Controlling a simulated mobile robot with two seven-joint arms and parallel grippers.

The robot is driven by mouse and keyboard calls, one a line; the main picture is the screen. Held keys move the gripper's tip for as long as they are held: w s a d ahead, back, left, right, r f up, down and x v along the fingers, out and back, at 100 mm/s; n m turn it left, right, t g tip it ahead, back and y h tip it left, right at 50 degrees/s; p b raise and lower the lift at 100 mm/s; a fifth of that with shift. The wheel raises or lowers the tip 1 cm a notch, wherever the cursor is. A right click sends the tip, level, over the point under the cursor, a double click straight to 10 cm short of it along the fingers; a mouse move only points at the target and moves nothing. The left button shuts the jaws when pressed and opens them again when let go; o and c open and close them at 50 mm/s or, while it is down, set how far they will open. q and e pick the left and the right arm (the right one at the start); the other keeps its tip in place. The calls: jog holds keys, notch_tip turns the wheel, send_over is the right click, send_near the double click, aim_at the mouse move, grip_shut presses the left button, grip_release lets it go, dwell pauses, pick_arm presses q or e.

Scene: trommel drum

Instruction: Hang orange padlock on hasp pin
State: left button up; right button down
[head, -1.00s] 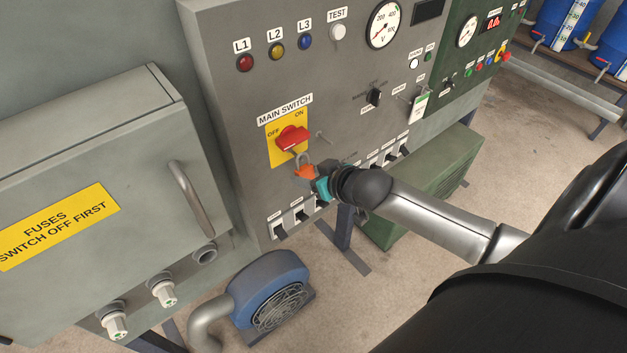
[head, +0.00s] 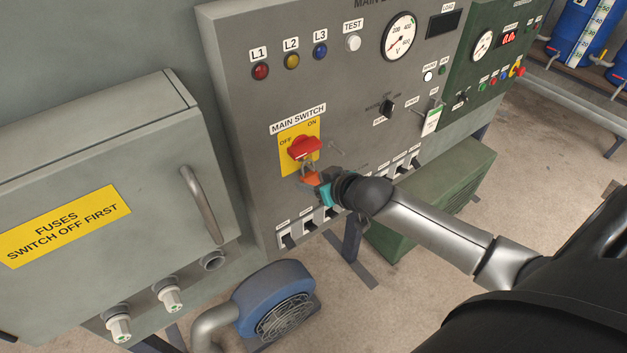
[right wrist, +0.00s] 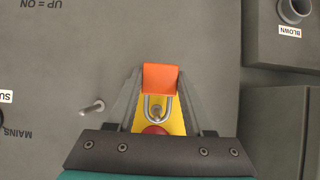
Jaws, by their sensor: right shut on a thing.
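The orange padlock (head: 311,179) is held just below the red main switch handle (head: 304,148), in front of its yellow plate (head: 286,156). My right gripper (head: 316,182) is shut on the padlock's body, which shows between the fingers in the right wrist view (right wrist: 160,77). The grey shackle (right wrist: 147,107) points toward the red handle. A small round pin end (right wrist: 154,112) shows inside the shackle's loop in that view. I cannot tell whether the shackle is around the pin or only in front of it. My left gripper is out of view.
A bare metal peg (head: 337,148) sticks out right of the main switch; it also shows in the right wrist view (right wrist: 92,108). A row of breakers (head: 331,214) lies below my right gripper. The grey fuse box (head: 110,150) with its handle stands out at left.

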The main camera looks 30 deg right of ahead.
jog(key=shift+c, duration=1)
grip_release()
jog(key=p+v, duration=0.2)
jog(key=v, duration=1.3)
jog(key=shift+a+r, duration=0.1)
jog(key=shift+r, duration=0.05)
